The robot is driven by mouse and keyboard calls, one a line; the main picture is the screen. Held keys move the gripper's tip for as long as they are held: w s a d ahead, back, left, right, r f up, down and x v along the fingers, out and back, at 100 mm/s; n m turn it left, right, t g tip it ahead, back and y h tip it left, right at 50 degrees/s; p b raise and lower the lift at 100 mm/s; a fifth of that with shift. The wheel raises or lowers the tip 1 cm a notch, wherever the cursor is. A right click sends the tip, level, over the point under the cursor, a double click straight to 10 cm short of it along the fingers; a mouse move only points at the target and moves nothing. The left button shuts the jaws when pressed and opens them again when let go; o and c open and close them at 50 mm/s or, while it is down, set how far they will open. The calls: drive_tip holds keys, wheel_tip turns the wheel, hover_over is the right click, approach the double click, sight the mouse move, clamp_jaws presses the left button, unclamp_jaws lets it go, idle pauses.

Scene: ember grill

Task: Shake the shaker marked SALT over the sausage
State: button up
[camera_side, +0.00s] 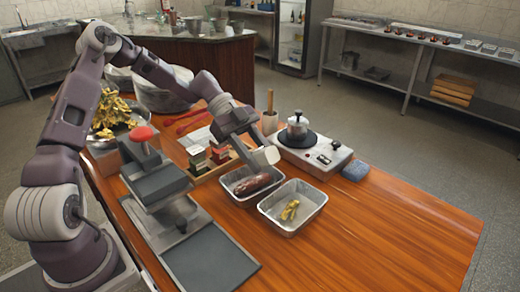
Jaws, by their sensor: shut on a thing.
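The dark reddish-brown sausage (253,184) lies in the left metal tray (238,202). My gripper (254,155) is above the back of that tray, over the sausage and apart from it. It is shut on a shaker (266,157), which appears as a pale, tilted block at its end; no marking on it can be read. A wooden rack (205,178) to the left holds small dark and coloured containers (198,157). Their labels are too small to read.
A second metal tray (312,218) with a golden-brown item (290,210) stands right of the sausage tray. A grey press (155,180) stands left. The right side of the table is clear.

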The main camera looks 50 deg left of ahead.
sight(266, 147)
idle(0.3)
drive_tip(key=shift+r, duration=2.5)
